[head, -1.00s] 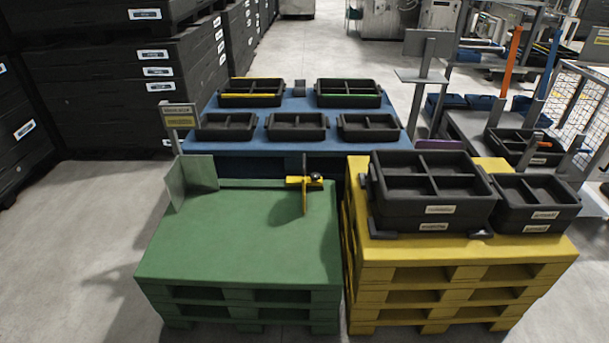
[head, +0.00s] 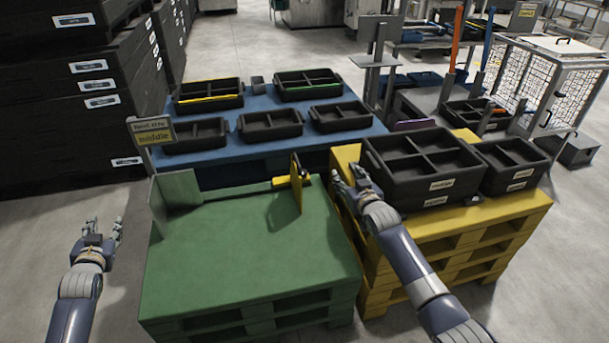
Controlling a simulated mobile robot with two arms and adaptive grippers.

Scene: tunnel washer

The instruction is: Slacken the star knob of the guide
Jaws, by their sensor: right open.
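The guide (head: 296,190) is an upright yellow plate on a rail along the back edge of the green pallet top (head: 240,255). Its star knob (head: 306,175) is small and dark, on the right side of the yellow clamp, and partly hard to make out. My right gripper (head: 346,178) is open and empty, to the right of the knob and apart from it, beside the large black tray. My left gripper (head: 104,226) is open and empty, left of the green pallet and far from the guide.
A large black tray (head: 420,175) on the yellow pallet (head: 480,225) crowds my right arm. A blue table (head: 330,147) with several trays stands behind.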

